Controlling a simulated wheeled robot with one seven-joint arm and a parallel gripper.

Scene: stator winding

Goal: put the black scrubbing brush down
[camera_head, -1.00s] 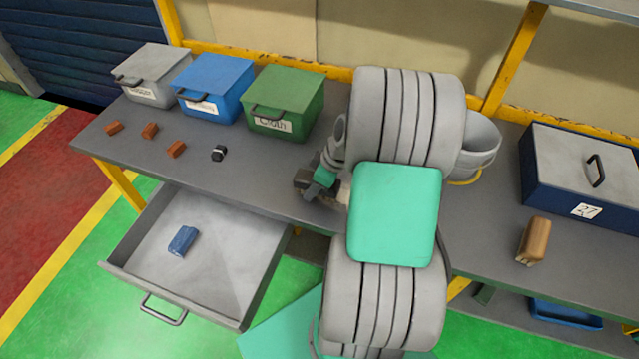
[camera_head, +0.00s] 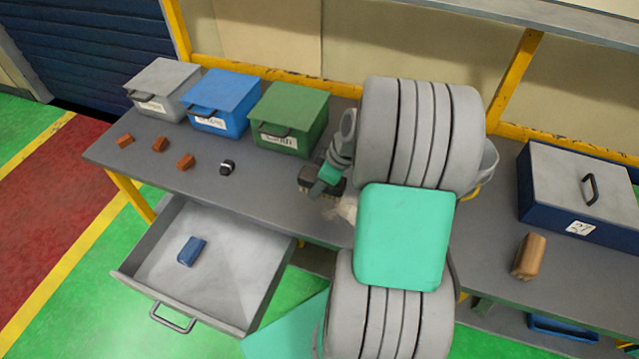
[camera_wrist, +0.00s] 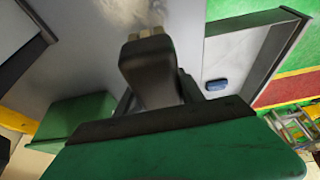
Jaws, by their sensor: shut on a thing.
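My gripper (camera_head: 328,186) is shut on the black scrubbing brush (camera_head: 308,178), over the grey bench top to the right of the green box. Much of the gripper and brush is hidden by my arm in the head view. In the wrist view the brush (camera_wrist: 150,72) is a dark block with pale bristles at its far end, held between the jaws. Whether the brush touches the bench top cannot be told.
The grey bench (camera_head: 250,185) carries a grey box (camera_head: 160,85), blue box (camera_head: 217,95) and green box (camera_head: 290,115). Several small blocks lie in front. An open drawer (camera_head: 225,285) holds a blue item (camera_head: 191,251). At right are a tan brush (camera_head: 529,257) and a navy toolbox (camera_head: 580,200).

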